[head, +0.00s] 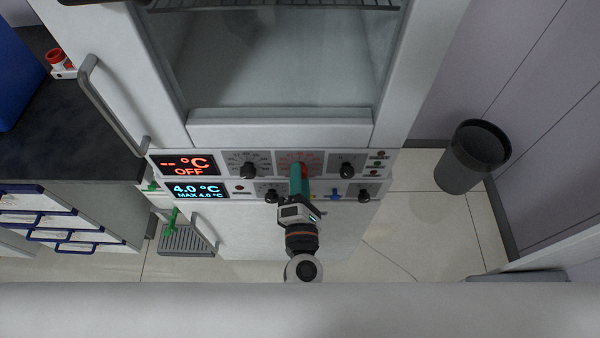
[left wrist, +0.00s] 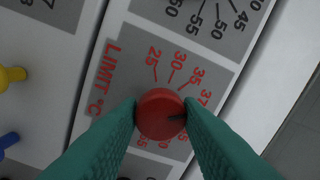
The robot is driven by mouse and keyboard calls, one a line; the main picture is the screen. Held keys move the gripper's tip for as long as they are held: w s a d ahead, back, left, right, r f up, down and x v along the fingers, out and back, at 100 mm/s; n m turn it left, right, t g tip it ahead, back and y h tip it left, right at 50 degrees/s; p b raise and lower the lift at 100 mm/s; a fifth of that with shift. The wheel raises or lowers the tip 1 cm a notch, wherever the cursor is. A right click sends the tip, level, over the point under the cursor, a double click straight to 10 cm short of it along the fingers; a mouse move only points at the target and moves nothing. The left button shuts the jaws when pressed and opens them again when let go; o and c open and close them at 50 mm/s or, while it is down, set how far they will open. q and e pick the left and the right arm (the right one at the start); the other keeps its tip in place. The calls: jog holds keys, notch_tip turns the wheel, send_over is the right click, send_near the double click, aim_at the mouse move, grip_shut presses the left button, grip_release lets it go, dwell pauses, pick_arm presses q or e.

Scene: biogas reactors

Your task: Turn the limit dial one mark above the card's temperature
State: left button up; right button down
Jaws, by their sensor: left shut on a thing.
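The limit dial is a red round knob (left wrist: 160,113) on a grey plate lettered "LIMIT °C" in the left wrist view. Marks 25, 30, 35 and 37 read clearly above and right of it; marks below are partly hidden by the fingers. A dark pointer line on the knob points right, toward the right finger. My left gripper (head: 298,170) has teal fingers shut on the knob from both sides; they also show in the left wrist view (left wrist: 160,122). In the head view the gripper hides the knob. I see no card. My right gripper is out of view.
A red display (head: 188,165) reads "-- °C OFF"; a blue one (head: 197,191) reads "4.0 °C MAX 4.0 °C". A door handle (head: 105,105) juts out at left. A dark bin (head: 472,157) stands at right.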

pick_arm(q)
jog(key=shift+m, duration=0.5)
jog(key=o, duration=1)
jog(key=s+b, duration=0.1)
jog(key=s, duration=0.3)
jog(key=s+b, duration=0.1)
jog(key=s, duration=0.3)
jog(key=s+b, duration=0.1)
jog(key=s, duration=0.3)
jog(key=shift+d+f, duration=0.15)
jog(key=shift+f, duration=0.1)
